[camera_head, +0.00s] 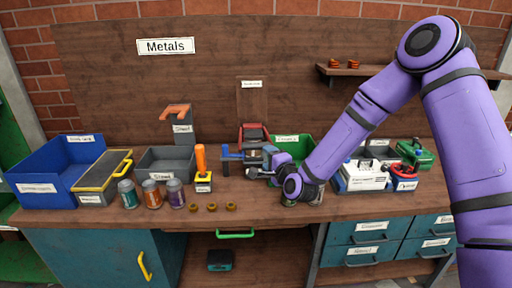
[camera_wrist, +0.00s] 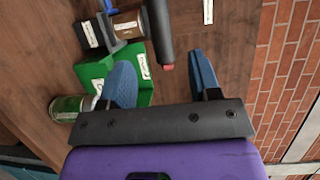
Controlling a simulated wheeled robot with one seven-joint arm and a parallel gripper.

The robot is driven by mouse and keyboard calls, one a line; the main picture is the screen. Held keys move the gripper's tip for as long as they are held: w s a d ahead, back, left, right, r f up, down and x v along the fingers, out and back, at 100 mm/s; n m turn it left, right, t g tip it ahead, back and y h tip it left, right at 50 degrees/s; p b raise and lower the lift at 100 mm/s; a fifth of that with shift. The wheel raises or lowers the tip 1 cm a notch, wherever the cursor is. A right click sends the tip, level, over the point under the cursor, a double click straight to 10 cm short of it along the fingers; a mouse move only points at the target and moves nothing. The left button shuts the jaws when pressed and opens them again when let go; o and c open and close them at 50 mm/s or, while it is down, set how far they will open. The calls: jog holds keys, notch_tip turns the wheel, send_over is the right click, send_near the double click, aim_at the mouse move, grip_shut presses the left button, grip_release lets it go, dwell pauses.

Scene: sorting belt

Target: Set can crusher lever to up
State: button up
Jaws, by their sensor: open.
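My gripper (camera_head: 256,173) is at the middle of the bench, in front of a grey and blue machine (camera_head: 252,155) with a small label. I cannot read that label, so I cannot confirm it is the can crusher. In the wrist view my gripper (camera_wrist: 160,62) is open, its two blue fingers spread. A dark bar with a red tip (camera_wrist: 160,35), apparently a lever, reaches in just ahead of the gap between the fingertips. It appears apart from both fingers. The machine's brown and black body (camera_wrist: 128,25) shows beside it. My arm hides part of the bench.
A green bin (camera_head: 305,146) stands behind my gripper; a can (camera_wrist: 68,108) shows near it. To the left are an orange-handled device (camera_head: 201,160), several cans (camera_head: 152,193) and a blue bin (camera_head: 45,165). White and red devices (camera_head: 365,176) stand to the right.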

aim_at(258, 147)
jog(key=x, duration=1)
grip_shut()
jog(key=shift+r, duration=0.1)
